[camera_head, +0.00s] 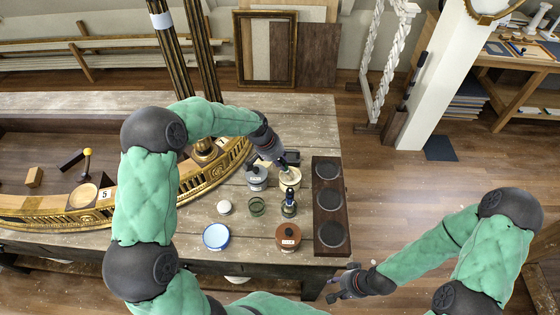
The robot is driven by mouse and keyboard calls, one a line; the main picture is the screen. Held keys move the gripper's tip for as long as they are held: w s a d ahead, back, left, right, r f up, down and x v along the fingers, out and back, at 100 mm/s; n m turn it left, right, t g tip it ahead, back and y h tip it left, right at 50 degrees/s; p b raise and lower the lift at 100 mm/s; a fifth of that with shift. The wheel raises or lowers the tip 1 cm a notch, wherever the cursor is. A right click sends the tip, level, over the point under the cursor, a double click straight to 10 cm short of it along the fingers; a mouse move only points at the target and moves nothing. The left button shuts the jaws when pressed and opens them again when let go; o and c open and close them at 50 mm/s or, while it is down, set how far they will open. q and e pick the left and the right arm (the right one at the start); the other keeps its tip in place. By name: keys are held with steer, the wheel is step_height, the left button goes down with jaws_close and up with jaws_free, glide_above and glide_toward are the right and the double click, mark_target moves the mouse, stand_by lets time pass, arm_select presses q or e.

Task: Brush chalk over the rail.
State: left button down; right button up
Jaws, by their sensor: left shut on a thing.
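The gilt curved rail (203,178) lies across the left of the workbench, partly hidden behind my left arm. A round pale patch (83,195) shows on it beside a card marked 5. My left gripper (286,161) is shut just above an open jar of cream-white stuff (290,179), which looks like the chalk. What it holds, seemingly a brush, is mostly hidden by the fingers and jar. A dark-blue-handled tool (290,196) stands in a small green glass in front of the jar. My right gripper (347,283) is open and empty, off the bench's front right corner.
A dark board with three round wells (330,205) lies at the bench's right edge. A grey-lidded jar (257,178), white ball (224,207), empty green glass (257,207), blue-rimmed dish (216,237) and brown-lidded jar (288,237) crowd nearby. Dark gilt posts rise behind the rail.

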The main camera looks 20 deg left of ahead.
arm_select(q)
steer(key=shift+f+b, duration=0.5)
steer(key=shift+f, duration=0.15)
stand_by(1.6)
steer(key=shift+r, duration=0.15)
steer(key=shift+r+p, duration=2)
steer(key=shift+r, duration=1.45)
